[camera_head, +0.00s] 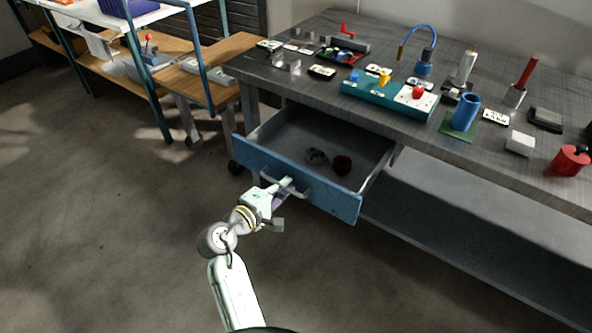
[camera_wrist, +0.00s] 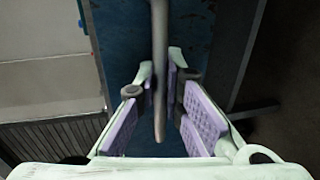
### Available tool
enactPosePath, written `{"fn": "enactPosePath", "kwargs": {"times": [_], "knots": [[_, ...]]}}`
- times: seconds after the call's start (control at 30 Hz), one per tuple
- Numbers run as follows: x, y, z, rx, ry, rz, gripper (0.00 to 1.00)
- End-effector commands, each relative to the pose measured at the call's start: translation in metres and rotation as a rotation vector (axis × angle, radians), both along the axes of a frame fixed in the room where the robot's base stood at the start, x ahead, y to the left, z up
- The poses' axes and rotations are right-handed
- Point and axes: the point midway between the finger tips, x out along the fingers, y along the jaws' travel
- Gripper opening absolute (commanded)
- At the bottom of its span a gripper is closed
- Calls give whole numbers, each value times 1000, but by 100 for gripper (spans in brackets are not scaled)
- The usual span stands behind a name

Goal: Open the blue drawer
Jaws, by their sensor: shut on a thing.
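The blue drawer (camera_head: 330,200) under the grey workbench stands pulled out, and its open inside shows in the head view. A dark round thing and a dark red one lie in it. Its front carries a pale bar handle (camera_head: 296,190). My gripper (camera_head: 283,190) is at the handle, in front of the drawer. In the wrist view the handle (camera_wrist: 159,70) runs between the purple-padded fingers of my gripper (camera_wrist: 165,95), which is shut on it. The blue drawer front (camera_wrist: 196,40) fills the space behind.
The workbench top (camera_head: 450,150) bears a teal box (camera_head: 385,100), a blue cup (camera_head: 466,112), a red canister (camera_head: 570,160) and many small parts. A wooden-shelved rack (camera_head: 235,50) stands at the left. The floor (camera_head: 120,240) around my arm is clear.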

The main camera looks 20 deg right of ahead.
Motion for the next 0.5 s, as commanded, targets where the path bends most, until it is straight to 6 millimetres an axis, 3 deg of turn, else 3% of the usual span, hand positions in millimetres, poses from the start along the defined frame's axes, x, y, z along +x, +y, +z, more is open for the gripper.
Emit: {"fn": "enactPosePath", "kwargs": {"times": [0.2, 0.5], "knots": [[-21, 28, 0, 0, 0, 3, 0], [-31, 40, 0, -1, -1, 1, 0]]}}
